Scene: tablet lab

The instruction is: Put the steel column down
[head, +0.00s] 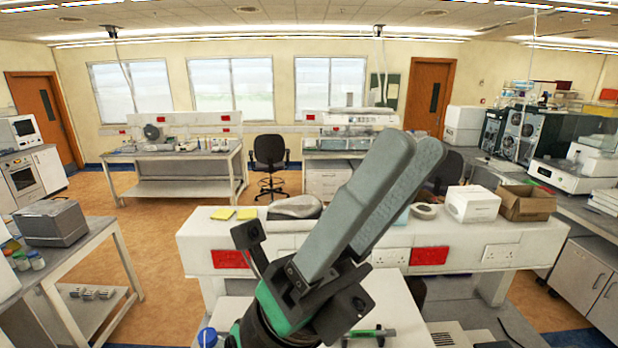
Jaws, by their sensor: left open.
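My left gripper (412,150) rises large in the middle of the head view, its long grey fingers pointing up and to the right. The fingers are open with a narrow gap, and I see nothing held between them. I cannot make out a steel column for sure. A small green-and-grey rod-like item (372,333) lies on the white surface at the bottom, just right of the gripper's base; I cannot tell what it is. My gripper hides part of the bench behind it. My right gripper is not in view.
A white bench (455,236) crosses behind my gripper, bearing yellow pads (235,213), a white box (472,204) and an open cardboard box (525,203). A blue-capped item (207,338) stands at the bottom left. A side table (75,247) with a grey instrument stands at the left.

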